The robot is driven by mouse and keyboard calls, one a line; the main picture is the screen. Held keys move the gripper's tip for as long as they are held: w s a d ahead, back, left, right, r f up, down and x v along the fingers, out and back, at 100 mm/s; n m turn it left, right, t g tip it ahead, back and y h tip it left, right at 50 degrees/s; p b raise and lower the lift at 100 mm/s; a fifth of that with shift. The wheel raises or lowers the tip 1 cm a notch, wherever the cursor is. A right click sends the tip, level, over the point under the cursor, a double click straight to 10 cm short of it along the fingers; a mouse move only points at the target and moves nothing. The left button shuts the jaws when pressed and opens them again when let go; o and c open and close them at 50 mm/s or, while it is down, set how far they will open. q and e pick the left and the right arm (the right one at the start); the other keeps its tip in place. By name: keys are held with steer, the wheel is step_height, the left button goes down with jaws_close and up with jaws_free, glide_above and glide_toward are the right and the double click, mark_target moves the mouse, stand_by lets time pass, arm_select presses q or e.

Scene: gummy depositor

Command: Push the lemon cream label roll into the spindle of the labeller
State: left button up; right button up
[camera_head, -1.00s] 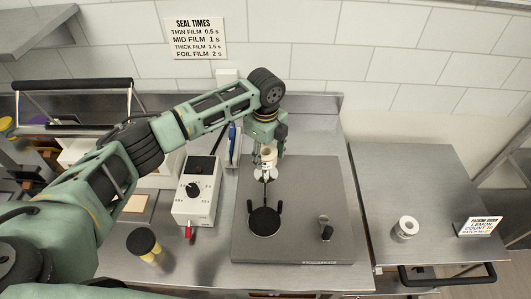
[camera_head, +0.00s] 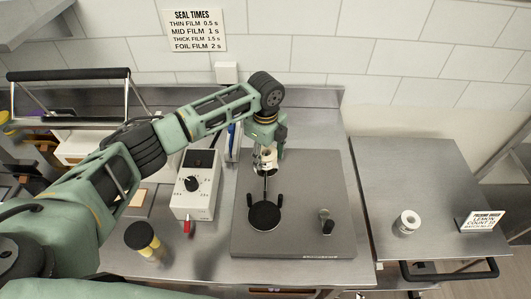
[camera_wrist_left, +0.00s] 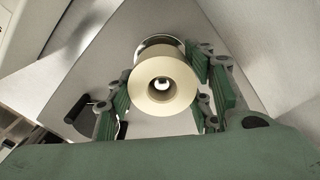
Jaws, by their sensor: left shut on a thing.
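The cream label roll (camera_wrist_left: 163,84) sits between the finger pads of my left gripper (camera_wrist_left: 165,95), which is shut on it. In the wrist view I look into its open end, and a bright metallic round part shows in its bore. A shiny rim (camera_wrist_left: 158,43) shows just behind the roll. In the head view the roll (camera_head: 270,154) is at the tip of my left gripper (camera_head: 266,156), over the back of the labeller (camera_head: 312,180). The gripper partly hides the spindle, so I cannot tell how far the roll is on it. My right gripper is not in view.
The labeller carries a black disc (camera_head: 264,216) and a small post (camera_head: 326,222). A sealer box with a dial (camera_head: 199,188) stands left of it, near a yellow-and-black jar (camera_head: 142,240). A pale ring-shaped roll (camera_head: 407,223) and an order sign (camera_head: 482,221) are on the right cart.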

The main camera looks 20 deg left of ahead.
arm_select(q)
steer(key=shift+f+b, duration=0.55)
steer(key=shift+f, duration=0.75)
steer(key=o, duration=1.8)
step_height(320, 180, up, 12)
steer(key=shift+r, duration=0.1)
